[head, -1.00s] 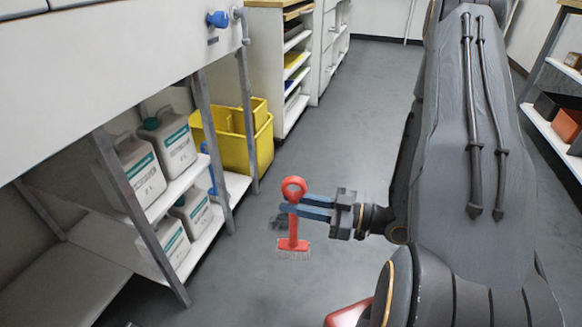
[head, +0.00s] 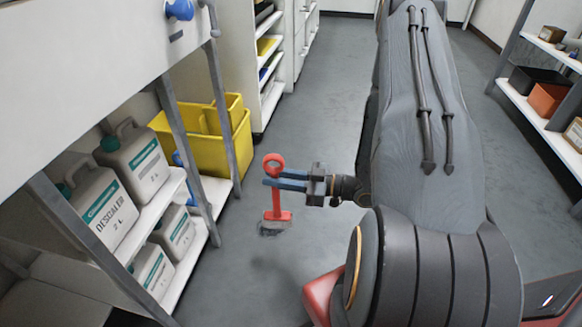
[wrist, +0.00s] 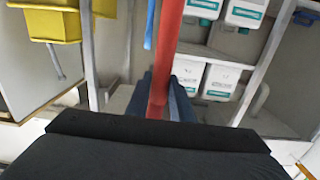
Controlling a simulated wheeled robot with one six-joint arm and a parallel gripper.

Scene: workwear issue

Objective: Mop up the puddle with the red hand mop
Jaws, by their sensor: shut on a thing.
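The red hand mop (head: 276,202) hangs upright in my gripper (head: 284,181), its ring end up and its pale fringed head down. My gripper's blue fingers are shut on the handle just below the ring. A small dark patch on the grey floor (head: 267,233), probably the puddle, shows at the mop head and is partly hidden by it. I cannot tell whether the fringe touches the floor. In the wrist view the red handle (wrist: 167,55) runs between my fingers; the mop head and puddle are not visible there.
At left, a bench with metal legs has a low shelf holding several descaler jugs (head: 133,162). A yellow bucket (head: 205,150) stands behind the bench leg (head: 190,145). Shelving with bins (head: 548,98) is at right. The middle floor (head: 325,100) is clear.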

